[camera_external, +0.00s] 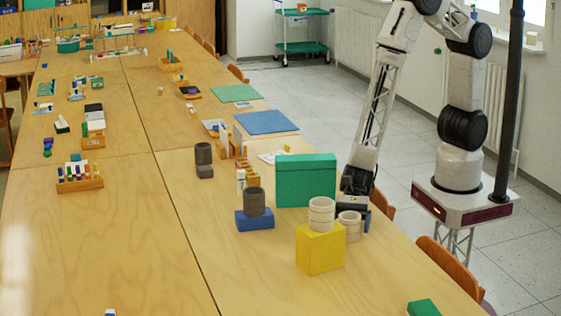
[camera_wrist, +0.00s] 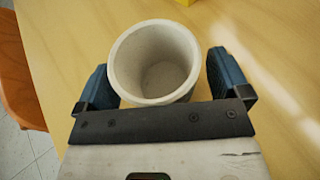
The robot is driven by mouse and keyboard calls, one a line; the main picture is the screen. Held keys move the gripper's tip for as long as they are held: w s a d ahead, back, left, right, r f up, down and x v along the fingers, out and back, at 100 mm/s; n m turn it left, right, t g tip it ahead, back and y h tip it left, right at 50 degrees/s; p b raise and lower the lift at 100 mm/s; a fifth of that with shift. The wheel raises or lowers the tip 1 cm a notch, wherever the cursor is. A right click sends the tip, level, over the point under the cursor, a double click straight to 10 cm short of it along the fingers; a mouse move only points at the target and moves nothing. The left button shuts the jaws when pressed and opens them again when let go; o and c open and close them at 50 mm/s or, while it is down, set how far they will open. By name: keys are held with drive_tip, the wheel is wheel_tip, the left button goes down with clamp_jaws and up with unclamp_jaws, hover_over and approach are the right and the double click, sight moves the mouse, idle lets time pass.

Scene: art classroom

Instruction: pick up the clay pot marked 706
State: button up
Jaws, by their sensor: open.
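No number 706 can be read on any pot. A pale clay pot (camera_external: 349,228) stands on the table beside a yellow block; in the wrist view a pale, empty pot (camera_wrist: 125,72) sits between the fingers of my gripper (camera_wrist: 163,80). The fingers are open, one on each side, and I cannot tell whether they touch it. In the external view my gripper (camera_external: 355,204) is low, right by the pot. Another pale pot (camera_external: 321,214) stands on the yellow block (camera_external: 320,252). A dark pot (camera_external: 254,201) stands on a blue block (camera_external: 254,221). A grey pot (camera_external: 203,153) stands farther back.
Orange chairs (camera_external: 447,268) line the table's right edge. A green block (camera_external: 423,308) lies at the front right. A marker rack (camera_external: 79,180) is at the left.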

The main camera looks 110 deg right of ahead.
sight(349, 221)
idle(0.4)
drive_tip(key=c, duration=1.1)
drive_tip(key=shift+o, duration=0.2)
drive_tip(key=shift+r, duration=0.15)
drive_tip(key=shift+r, duration=0.7)
wheel_tip(349, 221, up, 2)
drive_tip(key=shift+r, duration=0.1)
drive_tip(key=s+d, duration=0.2)
drive_tip(key=s, duration=0.2)
drive_tip(key=s+d, duration=0.2)
drive_tip(key=s, duration=0.3)
drive_tip(key=s+d+r, duration=0.1)
drive_tip(key=s+d, duration=0.2)
drive_tip(key=s, duration=0.2)
drive_tip(key=shift+s+r, duration=0.1)
drive_tip(key=shift+s, duration=0.15)
